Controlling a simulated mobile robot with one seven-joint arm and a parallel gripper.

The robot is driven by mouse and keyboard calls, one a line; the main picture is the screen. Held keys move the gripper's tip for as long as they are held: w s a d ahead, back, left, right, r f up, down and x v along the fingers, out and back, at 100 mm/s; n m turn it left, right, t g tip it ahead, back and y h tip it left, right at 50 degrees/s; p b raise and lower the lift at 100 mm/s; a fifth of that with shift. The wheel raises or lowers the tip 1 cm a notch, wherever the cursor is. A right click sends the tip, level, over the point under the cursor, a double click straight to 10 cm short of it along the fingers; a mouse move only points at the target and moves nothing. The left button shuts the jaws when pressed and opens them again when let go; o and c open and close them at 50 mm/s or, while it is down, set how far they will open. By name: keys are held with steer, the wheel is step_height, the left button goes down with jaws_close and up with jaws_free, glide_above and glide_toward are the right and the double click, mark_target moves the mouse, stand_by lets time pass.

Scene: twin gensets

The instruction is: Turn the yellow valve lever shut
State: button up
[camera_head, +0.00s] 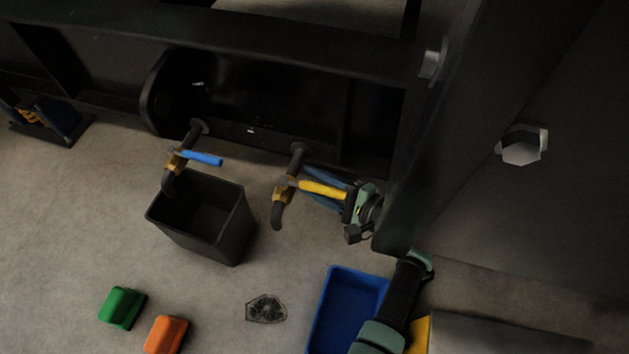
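The yellow valve lever (322,189) points right and slightly down from a brass-coloured valve (281,191) on a dark, bent pipe. My gripper (314,187) reaches in from the right at the lever. Its dark blue fingers show above and below the lever, spread apart, with the lever between them in the picture. I cannot tell whether either finger touches it. My green and black wrist covers the area around the lever's free end. A second valve with a blue lever (203,158) sits to the left on a similar pipe.
A black bin (236,232) stands under the blue-lever valve. A blue tray (323,318) lies below, partly behind my arm. A large dark panel (560,190) fills the right side.

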mark_target(341, 195)
steer(key=shift+o, duration=0.4)
steer(key=shift+s+d+r, duration=0.15)
steer(key=shift+d+r, duration=0.05)
steer(key=p+v, duration=0.5)
steer(key=v, duration=0.6)
steer(key=shift+s+d+p, duration=0.35)
steer(key=shift+s+d, duration=0.1)
steer(key=shift+d, duration=0.05)
